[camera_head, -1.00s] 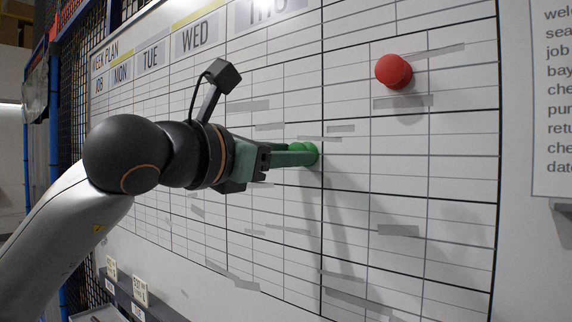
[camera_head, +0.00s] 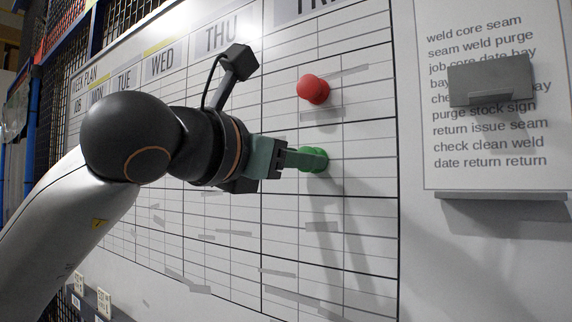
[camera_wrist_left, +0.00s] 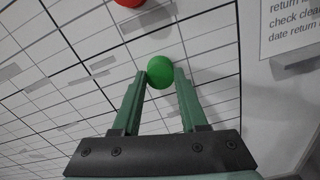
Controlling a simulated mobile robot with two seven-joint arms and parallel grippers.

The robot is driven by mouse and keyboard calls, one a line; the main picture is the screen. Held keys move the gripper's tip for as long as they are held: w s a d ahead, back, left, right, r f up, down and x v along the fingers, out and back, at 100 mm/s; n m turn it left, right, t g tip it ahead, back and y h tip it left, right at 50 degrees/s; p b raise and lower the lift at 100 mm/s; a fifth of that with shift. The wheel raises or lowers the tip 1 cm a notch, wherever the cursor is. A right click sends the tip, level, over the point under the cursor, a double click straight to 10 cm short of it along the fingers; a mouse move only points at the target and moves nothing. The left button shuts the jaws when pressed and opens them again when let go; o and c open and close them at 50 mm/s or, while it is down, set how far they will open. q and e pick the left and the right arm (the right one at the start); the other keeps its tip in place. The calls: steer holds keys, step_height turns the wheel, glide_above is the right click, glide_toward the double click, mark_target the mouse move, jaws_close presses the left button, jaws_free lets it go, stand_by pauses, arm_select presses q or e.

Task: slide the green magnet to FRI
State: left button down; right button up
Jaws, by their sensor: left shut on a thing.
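The green magnet (camera_head: 315,159) is a round knob on the white week-plan board (camera_head: 230,215). It stands right of the thick line that ends the THU column, in the left part of the last column, whose header (camera_head: 318,8) is cut off at the top and seems to read FRI. My left gripper (camera_head: 307,158) is shut on the green magnet. In the left wrist view the magnet (camera_wrist_left: 160,72) sits between the tips of the two green fingers (camera_wrist_left: 161,80). The magnet's base is partly hidden by the fingers. My right gripper is out of view.
A red magnet (camera_head: 313,89) is on the board just above the green one, in the same column. Grey strips are scattered over the grid. Right of the grid hangs a text sheet (camera_head: 490,150) with a grey block (camera_head: 492,80) over it.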

arm_select(q)
steer(key=shift+s+d, duration=0.2)
steer(key=shift+d, duration=0.1)
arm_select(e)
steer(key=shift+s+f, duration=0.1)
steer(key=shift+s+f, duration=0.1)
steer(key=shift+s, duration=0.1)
arm_select(q)
steer(key=shift+c, duration=2.2)
jaws_free()
steer(key=shift+s, duration=0.1)
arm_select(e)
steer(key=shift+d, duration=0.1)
arm_select(q)
steer(key=b+v, duration=0.2)
steer(key=v, duration=1)
steer(key=shift+s, duration=0.2)
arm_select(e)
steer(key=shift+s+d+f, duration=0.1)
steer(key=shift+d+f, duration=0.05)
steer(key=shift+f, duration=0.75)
arm_select(q)
steer(key=shift+a, duration=0.15)
